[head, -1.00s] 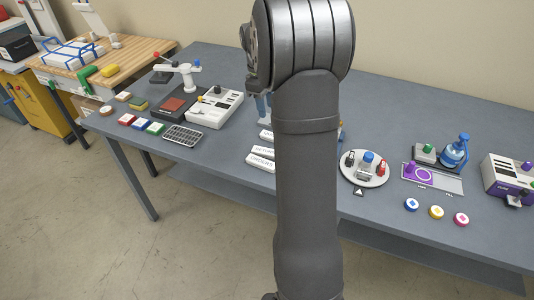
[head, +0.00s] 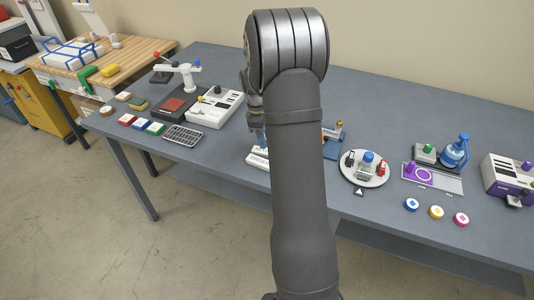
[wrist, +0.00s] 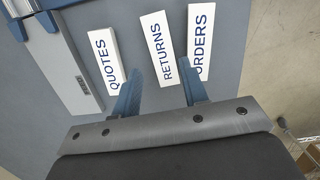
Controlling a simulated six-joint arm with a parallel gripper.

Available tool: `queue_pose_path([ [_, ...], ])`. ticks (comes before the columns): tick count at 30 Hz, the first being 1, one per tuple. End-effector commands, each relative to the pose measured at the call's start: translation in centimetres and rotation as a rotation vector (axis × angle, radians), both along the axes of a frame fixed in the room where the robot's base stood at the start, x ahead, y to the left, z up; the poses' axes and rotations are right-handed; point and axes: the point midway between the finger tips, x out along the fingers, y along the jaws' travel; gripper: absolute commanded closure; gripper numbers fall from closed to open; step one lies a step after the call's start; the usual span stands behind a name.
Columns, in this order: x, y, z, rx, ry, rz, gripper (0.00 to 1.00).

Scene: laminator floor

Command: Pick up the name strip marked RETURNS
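The name strip marked RETURNS (wrist: 157,46) is a white bar with dark blue letters, lying on the grey-blue table between two like strips in the wrist view. The QUOTES strip (wrist: 103,56) lies to its left and the ORDERS strip (wrist: 201,35) close to its right. My gripper (wrist: 160,90) is open, with one blue finger near the end of QUOTES and the other by the gap between RETURNS and ORDERS. The near end of RETURNS lies between the fingertips, with nothing gripped. In the head view my arm hides most of the strips.
A grey bar-shaped fixture (wrist: 66,65) lies left of the strips. The table edge (wrist: 246,40) runs close to the right of ORDERS. In the head view, a white device (head: 214,108) stands left of my arm and a round white tray (head: 362,177) stands to its right.

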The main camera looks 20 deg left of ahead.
Motion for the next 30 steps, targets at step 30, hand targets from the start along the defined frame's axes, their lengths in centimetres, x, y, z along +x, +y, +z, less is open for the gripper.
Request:
queue_pose_path([
  [30, -0.3, -0.7, -5.0, 0.0, 0.0, -0.001, 0.94],
])
